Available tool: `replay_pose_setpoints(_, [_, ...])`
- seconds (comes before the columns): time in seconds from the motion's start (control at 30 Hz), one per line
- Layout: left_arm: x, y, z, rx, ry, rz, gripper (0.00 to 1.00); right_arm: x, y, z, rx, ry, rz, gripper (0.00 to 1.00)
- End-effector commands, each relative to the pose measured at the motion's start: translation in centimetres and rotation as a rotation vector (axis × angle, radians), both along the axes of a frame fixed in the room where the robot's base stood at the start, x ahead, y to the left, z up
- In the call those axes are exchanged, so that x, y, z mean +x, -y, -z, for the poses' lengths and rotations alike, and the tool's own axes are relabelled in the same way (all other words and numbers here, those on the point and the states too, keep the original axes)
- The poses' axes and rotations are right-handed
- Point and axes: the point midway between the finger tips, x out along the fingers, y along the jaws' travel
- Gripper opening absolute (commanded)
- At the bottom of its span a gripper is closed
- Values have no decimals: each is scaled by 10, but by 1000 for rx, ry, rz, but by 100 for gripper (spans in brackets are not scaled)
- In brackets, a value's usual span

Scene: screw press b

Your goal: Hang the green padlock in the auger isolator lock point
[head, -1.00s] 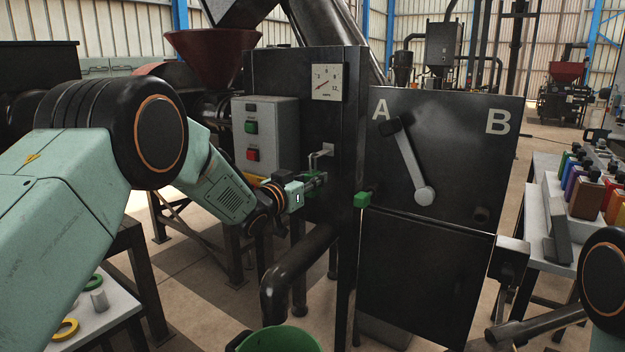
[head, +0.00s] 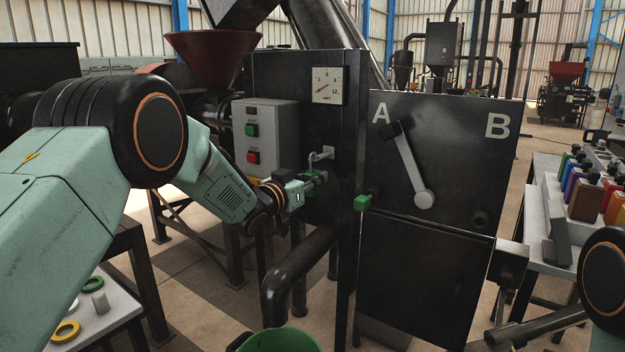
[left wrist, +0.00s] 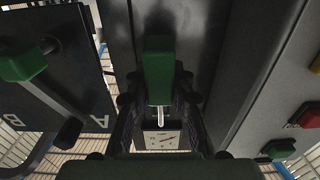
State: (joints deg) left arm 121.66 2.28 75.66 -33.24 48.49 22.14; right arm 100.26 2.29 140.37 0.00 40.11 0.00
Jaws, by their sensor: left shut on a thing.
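My left gripper (head: 314,180) is shut on the green padlock (left wrist: 158,70), beside the dark cabinet's front. In the left wrist view the padlock's green body lies between the finger pads, with its silver shackle (left wrist: 157,121) pointing toward the gauge. In the head view the fingers mostly hide the body, and the shackle (head: 312,160) stands upward. The pale lock point (head: 327,150) is a small bracket on the cabinet below the gauge. The shackle is right at it; I cannot tell whether it passes through. My right gripper is not in view.
A start/stop box (head: 266,135) stands close left of the gripper. A gauge (head: 328,83) is above. A black pipe (head: 290,275) and green bucket (head: 280,340) are below.

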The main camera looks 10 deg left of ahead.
Motion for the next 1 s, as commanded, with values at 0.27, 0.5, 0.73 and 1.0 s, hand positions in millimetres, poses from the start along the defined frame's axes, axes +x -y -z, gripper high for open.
replay_pose_setpoints(0.27, [0, 0, -11, -1, 4, 0, 0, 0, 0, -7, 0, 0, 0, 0])
replay_pose_setpoints(0.5, [-4, -2, -10, -1, 3, 0, 0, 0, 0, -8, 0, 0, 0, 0])
replay_pose_setpoints(0.73, [-10, -4, -10, -1, 3, 0, 0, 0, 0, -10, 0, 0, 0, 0])
replay_pose_setpoints(1.0, [-16, -7, -10, -2, 2, -1, 0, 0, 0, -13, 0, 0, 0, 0])
